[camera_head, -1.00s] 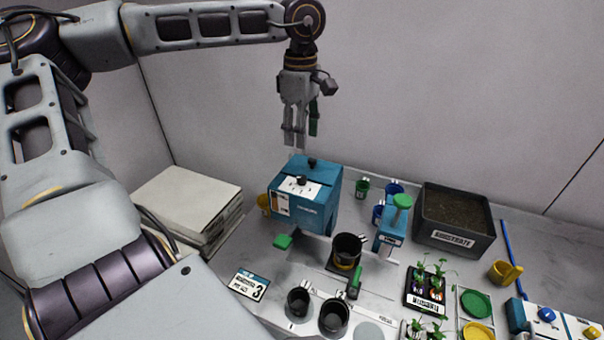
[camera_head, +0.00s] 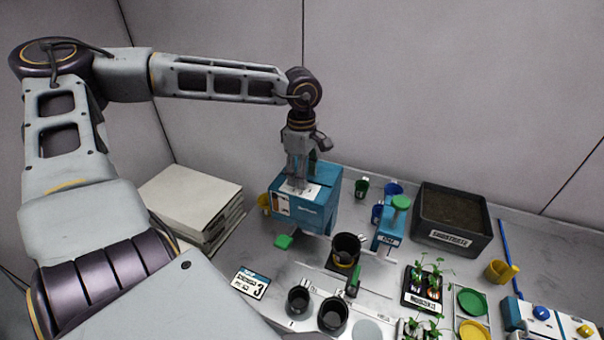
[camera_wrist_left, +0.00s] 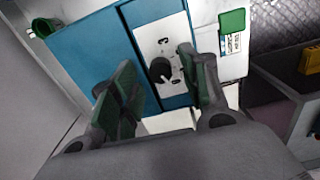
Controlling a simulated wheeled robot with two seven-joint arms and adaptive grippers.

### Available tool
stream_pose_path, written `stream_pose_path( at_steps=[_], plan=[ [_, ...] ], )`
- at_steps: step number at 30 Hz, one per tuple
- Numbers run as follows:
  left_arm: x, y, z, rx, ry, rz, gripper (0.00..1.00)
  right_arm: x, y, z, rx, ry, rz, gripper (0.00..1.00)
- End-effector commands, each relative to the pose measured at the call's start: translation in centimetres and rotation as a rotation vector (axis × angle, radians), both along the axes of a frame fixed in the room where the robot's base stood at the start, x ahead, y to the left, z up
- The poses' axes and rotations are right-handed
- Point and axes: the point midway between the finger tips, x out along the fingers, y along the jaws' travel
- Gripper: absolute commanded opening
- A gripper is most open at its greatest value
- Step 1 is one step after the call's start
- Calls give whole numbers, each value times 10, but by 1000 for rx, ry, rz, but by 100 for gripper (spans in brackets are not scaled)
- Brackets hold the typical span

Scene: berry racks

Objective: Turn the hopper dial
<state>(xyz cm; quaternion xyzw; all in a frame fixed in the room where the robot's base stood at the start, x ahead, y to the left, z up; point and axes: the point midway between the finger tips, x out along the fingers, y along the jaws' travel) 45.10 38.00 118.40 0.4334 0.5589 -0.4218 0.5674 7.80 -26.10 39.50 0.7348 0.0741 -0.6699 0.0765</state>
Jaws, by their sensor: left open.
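The hopper (camera_head: 318,214) is a blue box at the back of the table, with a white panel on its sloped top. In the left wrist view the hopper (camera_wrist_left: 95,50) fills the upper middle. Its black dial (camera_wrist_left: 160,69) sits on the white panel, seen between the fingers. My left gripper (camera_head: 299,183) is open and points down at the hopper's top. In the left wrist view its green-padded fingers (camera_wrist_left: 160,92) stand on either side of the dial, apart from each other. I cannot tell whether they touch it. In the head view the gripper hides the dial. My right gripper is not in view.
A black pot (camera_head: 346,249) stands in front of the hopper. A blue device with a green top (camera_head: 391,226) and a substrate bin (camera_head: 453,242) are to the right. A stack of pale trays (camera_head: 190,203) is on the left. A number card (camera_head: 250,283) lies in front.

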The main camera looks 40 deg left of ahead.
Motion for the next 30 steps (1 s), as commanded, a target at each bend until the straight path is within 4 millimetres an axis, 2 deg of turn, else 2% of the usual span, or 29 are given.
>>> stream_pose_path(
  at_steps=[6, 15, 26, 30],
  plan=[
    [0, 0, -9, -1, 1, 0, 45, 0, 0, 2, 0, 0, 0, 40],
    [0, 0, -10, -1, 0, -1, 45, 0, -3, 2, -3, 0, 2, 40],
    [0, 0, -10, -1, 0, -1, 0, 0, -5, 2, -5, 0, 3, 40],
    [0, 0, -10, -1, 0, 0, 0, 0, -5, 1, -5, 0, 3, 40]
  ],
)
